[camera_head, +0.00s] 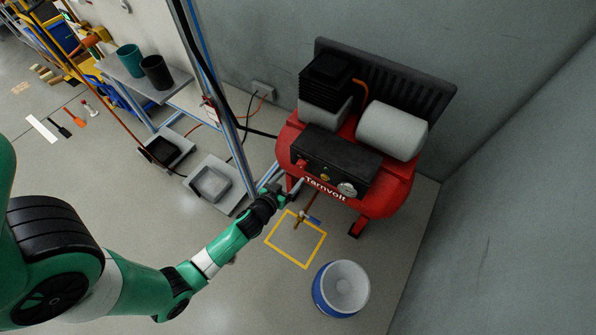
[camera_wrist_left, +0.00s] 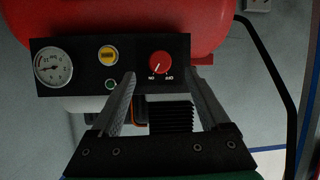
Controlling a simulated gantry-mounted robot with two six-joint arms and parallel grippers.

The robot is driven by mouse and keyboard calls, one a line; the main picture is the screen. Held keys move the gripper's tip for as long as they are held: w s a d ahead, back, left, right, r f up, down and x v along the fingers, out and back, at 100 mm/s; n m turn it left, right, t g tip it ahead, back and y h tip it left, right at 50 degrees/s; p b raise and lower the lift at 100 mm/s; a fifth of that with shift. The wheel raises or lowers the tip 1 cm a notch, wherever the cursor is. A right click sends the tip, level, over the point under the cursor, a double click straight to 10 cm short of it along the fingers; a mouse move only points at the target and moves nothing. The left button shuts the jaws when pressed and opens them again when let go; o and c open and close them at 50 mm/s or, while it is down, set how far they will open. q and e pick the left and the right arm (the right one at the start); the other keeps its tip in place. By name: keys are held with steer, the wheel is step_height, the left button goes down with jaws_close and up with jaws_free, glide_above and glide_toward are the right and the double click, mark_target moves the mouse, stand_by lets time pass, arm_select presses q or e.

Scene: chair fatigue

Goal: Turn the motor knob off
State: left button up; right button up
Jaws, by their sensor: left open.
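The red compressor (camera_head: 400,188), lettered "Tarnvolt", stands by the grey wall with a black control panel (camera_head: 335,158) on its front. The red round knob (camera_wrist_left: 160,64) is on this panel (camera_wrist_left: 90,83) and has a white pointer line and small markings below it. In the head view the knob (camera_head: 302,163) is small. My left gripper (camera_head: 292,187) is open and empty in front of the panel. In the left wrist view its two fingers (camera_wrist_left: 161,76) lie to either side of the knob's lower part; I cannot tell whether they touch it. My right gripper is not in view.
A gauge (camera_wrist_left: 53,67), a yellow round part (camera_wrist_left: 108,55) and a small green button (camera_wrist_left: 111,84) share the panel. A blue and white bucket (camera_head: 341,289) and a yellow floor square (camera_head: 308,262) are in front. Grey trays (camera_head: 215,186) lie left; hoses run behind.

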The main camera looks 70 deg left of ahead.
mark_target(300, 168)
arm_select(q)
steer(key=b+x, duration=0.1)
steer(key=x, duration=0.5)
steer(key=shift+w+a+b, duration=0.15)
steer(key=shift+w+b, duration=0.1)
steer(key=shift+b, duration=0.05)
jaws_close()
